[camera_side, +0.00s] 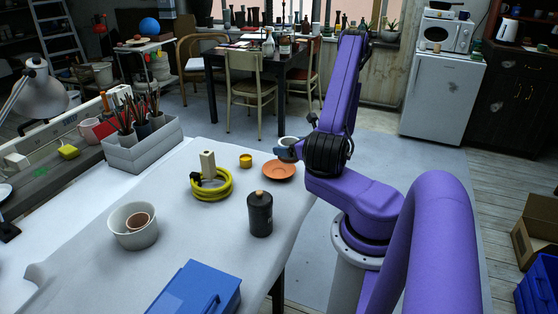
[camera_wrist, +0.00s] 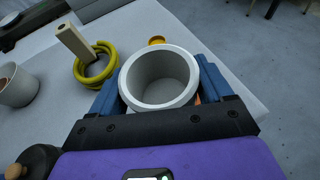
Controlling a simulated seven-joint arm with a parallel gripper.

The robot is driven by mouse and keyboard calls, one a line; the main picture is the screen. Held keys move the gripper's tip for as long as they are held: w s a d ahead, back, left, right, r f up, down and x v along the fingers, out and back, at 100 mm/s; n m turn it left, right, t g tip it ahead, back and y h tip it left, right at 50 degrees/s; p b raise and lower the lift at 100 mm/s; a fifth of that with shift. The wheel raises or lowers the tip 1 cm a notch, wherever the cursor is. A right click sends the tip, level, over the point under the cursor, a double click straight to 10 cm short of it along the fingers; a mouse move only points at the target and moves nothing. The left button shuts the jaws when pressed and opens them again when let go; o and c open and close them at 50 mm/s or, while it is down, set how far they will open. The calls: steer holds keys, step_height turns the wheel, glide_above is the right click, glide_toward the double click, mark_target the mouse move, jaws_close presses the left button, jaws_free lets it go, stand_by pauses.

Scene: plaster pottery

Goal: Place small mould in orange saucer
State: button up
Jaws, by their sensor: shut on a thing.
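The small mould is a pale grey, hollow cup (camera_side: 289,141), seen open end up in the wrist view (camera_wrist: 160,92). My gripper (camera_side: 284,152) is shut on it, with blue fingers on either side of its wall. The orange saucer (camera_side: 279,171) lies on the table near its right edge. In the side view the mould is held above and slightly right of the saucer's far rim. In the wrist view the mould and fingers hide most of the saucer; only an orange sliver (camera_wrist: 198,100) shows.
A yellow coil (camera_side: 212,188) with a beige block (camera_side: 208,164), a small yellow pot (camera_side: 245,161) and a black bottle (camera_side: 260,215) stand left of the saucer. A white bowl (camera_side: 124,237) holding a terracotta pot and a blue box (camera_side: 200,290) are farther off.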

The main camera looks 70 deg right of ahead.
steer(key=shift+w+d+f, duration=0.5)
steer(key=shift+w+d, duration=0.25)
steer(key=shift+w, duration=0.05)
steer(key=w+d+f, duration=0.1)
steer(key=f, duration=0.1)
steer(key=w+d+f, duration=0.3)
steer(key=d+f, duration=0.1)
steer(key=shift+w+f, duration=0.4)
steer(key=shift+d+f, duration=0.1)
steer(key=shift+f, duration=1.45)
steer(key=shift+f, duration=0.25)
steer(key=o, duration=1.1)
